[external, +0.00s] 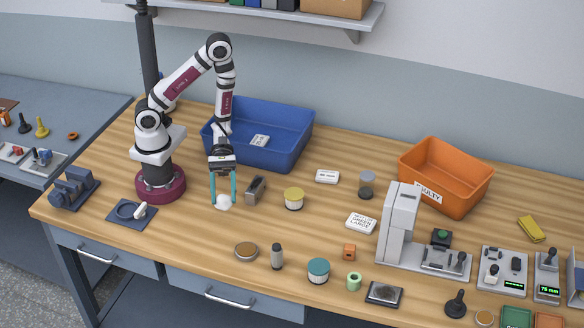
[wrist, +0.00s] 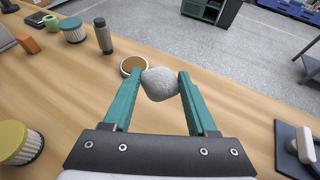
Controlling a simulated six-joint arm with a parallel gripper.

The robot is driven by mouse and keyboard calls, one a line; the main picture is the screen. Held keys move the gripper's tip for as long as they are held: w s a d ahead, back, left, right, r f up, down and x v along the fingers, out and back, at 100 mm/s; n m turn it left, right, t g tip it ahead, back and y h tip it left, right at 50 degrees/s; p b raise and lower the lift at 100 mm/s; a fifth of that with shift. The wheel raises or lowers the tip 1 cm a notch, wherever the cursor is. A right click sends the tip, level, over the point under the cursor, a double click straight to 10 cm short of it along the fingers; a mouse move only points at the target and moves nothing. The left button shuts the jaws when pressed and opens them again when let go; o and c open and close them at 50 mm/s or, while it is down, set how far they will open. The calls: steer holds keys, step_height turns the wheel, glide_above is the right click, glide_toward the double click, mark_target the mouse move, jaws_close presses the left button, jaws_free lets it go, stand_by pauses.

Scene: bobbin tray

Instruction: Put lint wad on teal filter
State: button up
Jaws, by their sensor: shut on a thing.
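The lint wad (external: 224,203) is a small whitish, fuzzy lump. My gripper (external: 222,202) points down and is shut on it, with the two teal fingers on either side. In the wrist view the lint wad (wrist: 160,84) sits between the fingertips. It is at or close above the table; I cannot tell which. The teal filter (external: 318,270) is a short white pleated cylinder with a teal top, standing upright near the front edge, right of my gripper. Its bare top shows in the wrist view (wrist: 73,27) at the upper left.
Between my gripper and the teal filter stand a brown round dish (external: 246,251) and a dark grey cylinder (external: 277,256). A yellow-topped filter (external: 293,199) and a metal block (external: 256,189) are to the right. A blue bin (external: 285,130) stands behind. A green ring-shaped piece (external: 354,282) is beside the teal filter.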

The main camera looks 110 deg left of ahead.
steer(key=shift+r, duration=0.5)
steer(key=shift+w+r, duration=0.1)
steer(key=shift+w, duration=0.05)
steer(key=w+d+r, duration=0.1)
steer(key=w+d, duration=0.4)
steer(key=w, duration=0.4)
steer(key=w+d+r, duration=0.1)
steer(key=w+d, duration=0.3)
steer(key=w, duration=0.5)
steer(key=shift+w+d+m, duration=0.2)
steer(key=shift+d+m, duration=0.1)
steer(key=shift+d, duration=0.1)
steer(key=w+d+r, duration=0.1)
steer(key=d, duration=0.1)
steer(key=w+d+r, duration=0.1)
steer(key=w+d, duration=0.1)
steer(key=d, duration=0.1)
steer(key=w+d+r, duration=0.2)
steer(key=shift+w+d, duration=0.1)
steer(key=shift+d, duration=0.25)
glide_above(318, 262)
steer(key=f, duration=0.6)
steer(key=shift+d+f, duration=0.2)
steer(key=shift+d, duration=0.05)
steer(key=f, duration=0.4)
steer(key=shift+a, duration=0.2)
steer(key=shift+f, duration=0.2)
steer(key=o, duration=1.3)
